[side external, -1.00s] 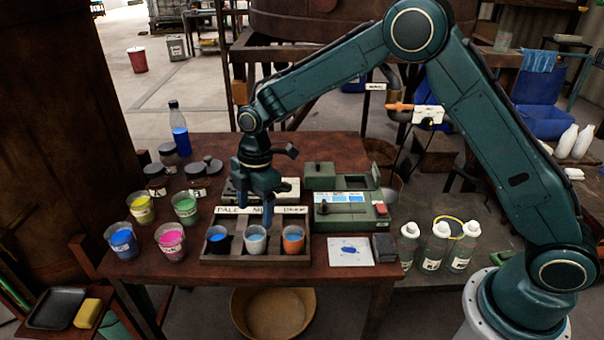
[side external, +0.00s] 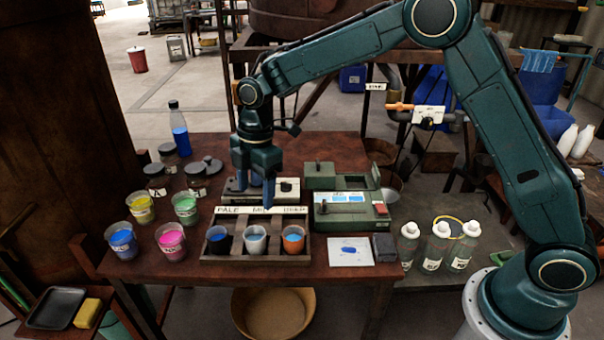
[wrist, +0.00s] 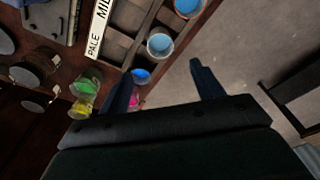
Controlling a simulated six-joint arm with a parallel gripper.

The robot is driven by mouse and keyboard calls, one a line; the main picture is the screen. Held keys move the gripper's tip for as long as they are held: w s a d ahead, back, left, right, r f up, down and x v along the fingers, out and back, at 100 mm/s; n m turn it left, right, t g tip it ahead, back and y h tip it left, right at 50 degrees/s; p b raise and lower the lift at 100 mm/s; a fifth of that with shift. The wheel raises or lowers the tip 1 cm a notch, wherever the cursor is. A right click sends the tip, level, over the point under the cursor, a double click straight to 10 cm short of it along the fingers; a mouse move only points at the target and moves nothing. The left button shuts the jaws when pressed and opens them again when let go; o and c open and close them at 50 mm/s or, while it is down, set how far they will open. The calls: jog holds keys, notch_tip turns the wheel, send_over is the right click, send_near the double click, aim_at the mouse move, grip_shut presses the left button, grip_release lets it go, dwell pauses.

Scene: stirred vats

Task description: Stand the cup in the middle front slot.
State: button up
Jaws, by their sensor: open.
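A pale grey cup of blue liquid (side external: 255,240) stands upright in the middle front slot of the dark wooden rack (side external: 215,258); it also shows in the wrist view (wrist: 160,43). A dark cup of blue liquid (side external: 218,240) stands in the left front slot and an orange cup of blue liquid (side external: 293,240) in the right one. My gripper (side external: 256,202) points down over the rack, above and apart from the cups. In the wrist view its fingers (wrist: 160,68) are spread with nothing between them.
A label strip (side external: 262,210) runs across the rack behind the cups. A green instrument (side external: 345,211) stands to the right, and a white card (side external: 350,251) lies before it. Open paint tubs, including a pink one (side external: 171,241), and lidded jars stand to the left.

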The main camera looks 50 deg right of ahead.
jog(key=s+d+r+m+t, duration=0.1)
jog(key=s+d+r+m, duration=0.3)
jog(key=s+r, duration=0.35)
jog(key=s+d+r+m+t, duration=0.2)
jog(key=s+d+r+m, duration=0.35)
jog(key=r, duration=0.25)
jog(key=s+d+m+t, duration=0.1)
jog(key=s+m, duration=0.3)
jog(key=s, duration=0.5)
jog(key=s+d+m+t+h, duration=0.1)
jog(key=s+d+m, duration=0.3)
jog(key=s, duration=0.6)
jog(key=shift+d+t, duration=0.25)
jog(key=shift+t, duration=0.05)
jog(key=shift+m, duration=0.25)
